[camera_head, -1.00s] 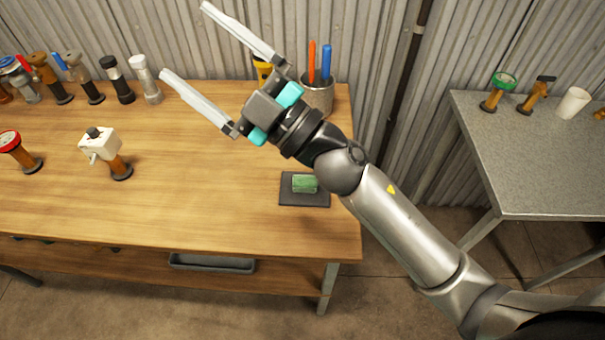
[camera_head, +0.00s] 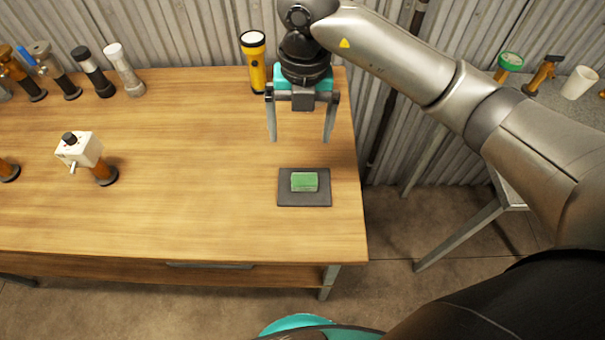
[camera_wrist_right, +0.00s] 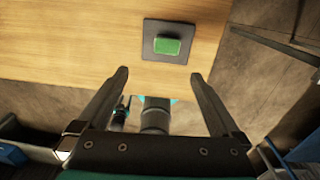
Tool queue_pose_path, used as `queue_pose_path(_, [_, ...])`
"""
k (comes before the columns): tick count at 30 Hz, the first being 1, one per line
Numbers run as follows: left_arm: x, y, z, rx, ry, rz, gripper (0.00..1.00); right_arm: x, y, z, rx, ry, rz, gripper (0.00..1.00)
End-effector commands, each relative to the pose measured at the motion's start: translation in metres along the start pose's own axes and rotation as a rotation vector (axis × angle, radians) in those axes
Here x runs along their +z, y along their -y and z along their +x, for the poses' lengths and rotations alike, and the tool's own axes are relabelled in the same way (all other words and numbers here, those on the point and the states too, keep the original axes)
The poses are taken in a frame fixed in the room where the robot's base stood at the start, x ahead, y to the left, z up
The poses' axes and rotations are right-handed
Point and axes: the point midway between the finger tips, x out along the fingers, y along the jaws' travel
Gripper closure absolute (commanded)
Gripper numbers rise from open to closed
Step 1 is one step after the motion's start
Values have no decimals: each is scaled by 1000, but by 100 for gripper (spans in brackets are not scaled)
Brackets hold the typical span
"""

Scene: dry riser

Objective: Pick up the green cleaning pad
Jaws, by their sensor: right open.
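The green cleaning pad (camera_head: 304,181) lies on a dark square mat (camera_head: 290,199) near the right end of the wooden table. My right gripper (camera_head: 300,138) points down with its two fingers spread, above the table and behind the pad in the head view. It is empty and apart from the pad. In the right wrist view the pad (camera_wrist_right: 167,46) sits on the mat (camera_wrist_right: 150,32), beyond the open fingertips of the right gripper (camera_wrist_right: 158,75) and roughly centred between them. My left gripper does not show.
A yellow flashlight (camera_head: 255,65) stands at the table's back, left of my right gripper. A white box-topped fitting (camera_head: 80,150) stands left on the wooden table (camera_head: 200,200); several valves and flashlights line the back left. A grey side table (camera_head: 530,112) is at right, partly behind my arm.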

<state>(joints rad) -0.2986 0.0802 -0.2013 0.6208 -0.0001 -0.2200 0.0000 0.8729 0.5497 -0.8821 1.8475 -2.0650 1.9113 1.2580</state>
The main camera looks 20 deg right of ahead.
Motion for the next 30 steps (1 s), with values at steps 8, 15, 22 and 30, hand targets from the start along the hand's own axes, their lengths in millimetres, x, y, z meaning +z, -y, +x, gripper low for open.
queue_pose_path(8, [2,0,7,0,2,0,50,4,12,36,-51,11,24,0])
queue_pose_path(15, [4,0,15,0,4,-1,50,5,14,83,-47,12,22,0])
queue_pose_path(22, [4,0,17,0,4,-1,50,6,14,99,-45,14,21,0])
queue_pose_path(30, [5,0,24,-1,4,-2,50,1,14,130,-45,12,20,0])
